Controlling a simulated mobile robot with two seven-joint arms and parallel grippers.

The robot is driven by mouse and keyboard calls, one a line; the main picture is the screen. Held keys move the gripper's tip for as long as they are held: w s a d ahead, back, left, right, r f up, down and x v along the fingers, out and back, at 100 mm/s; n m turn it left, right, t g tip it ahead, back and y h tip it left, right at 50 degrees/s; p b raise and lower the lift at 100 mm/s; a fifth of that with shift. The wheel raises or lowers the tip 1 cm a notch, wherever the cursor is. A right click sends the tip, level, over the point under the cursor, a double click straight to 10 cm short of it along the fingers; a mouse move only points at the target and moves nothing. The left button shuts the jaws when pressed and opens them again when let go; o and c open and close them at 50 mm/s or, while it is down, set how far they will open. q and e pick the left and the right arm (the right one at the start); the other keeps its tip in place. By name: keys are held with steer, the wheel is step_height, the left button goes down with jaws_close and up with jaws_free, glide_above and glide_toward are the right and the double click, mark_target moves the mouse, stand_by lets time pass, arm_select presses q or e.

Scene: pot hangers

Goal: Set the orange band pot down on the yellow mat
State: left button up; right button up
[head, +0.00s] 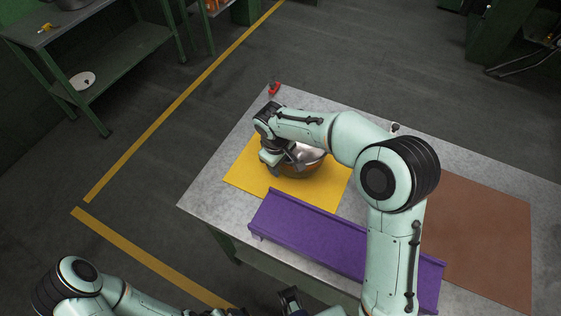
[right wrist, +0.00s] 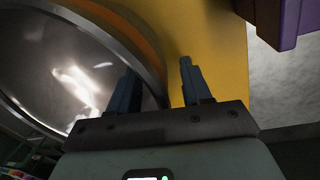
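The orange band pot (head: 308,157), a shiny metal pot with an orange band outside, sits upright on the yellow mat (head: 243,177), partly hidden by my right arm. My right gripper (head: 270,160) is low at the pot's left side. In the right wrist view its two fingers (right wrist: 158,88) stand apart, one over the pot's inside and one outside over the yellow mat (right wrist: 222,60). The pot's rim (right wrist: 150,75) runs between them, with a gap showing. My left gripper (head: 289,300) is only partly visible at the bottom edge, so its opening is unclear.
A purple rack (head: 320,235) stands on the table just in front of the yellow mat. A brown mat (head: 480,235) lies on the right. A small red object (head: 274,88) is at the table's far corner, and a small white one (head: 395,128) at the back edge.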

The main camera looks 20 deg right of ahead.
arm_select(q)
steer(key=w+r+t+p, duration=0.1)
steer(key=w+r+p, duration=0.4)
steer(key=r+p, duration=0.3)
step_height(320, 180, up, 2)
steer(key=shift+w+a+r, duration=0.15)
steer(key=shift+w, duration=0.15)
arm_select(e)
step_height(320, 180, up, 24)
steer(key=s+a, duration=0.1)
steer(key=a, duration=0.1)
steer(key=shift+s+f, duration=0.15)
steer(key=shift+s, duration=0.1)
steer(key=shift+a, duration=0.15)
arm_select(q)
steer(key=shift+w+r+p, duration=0.1)
steer(key=shift+p, duration=0.25)
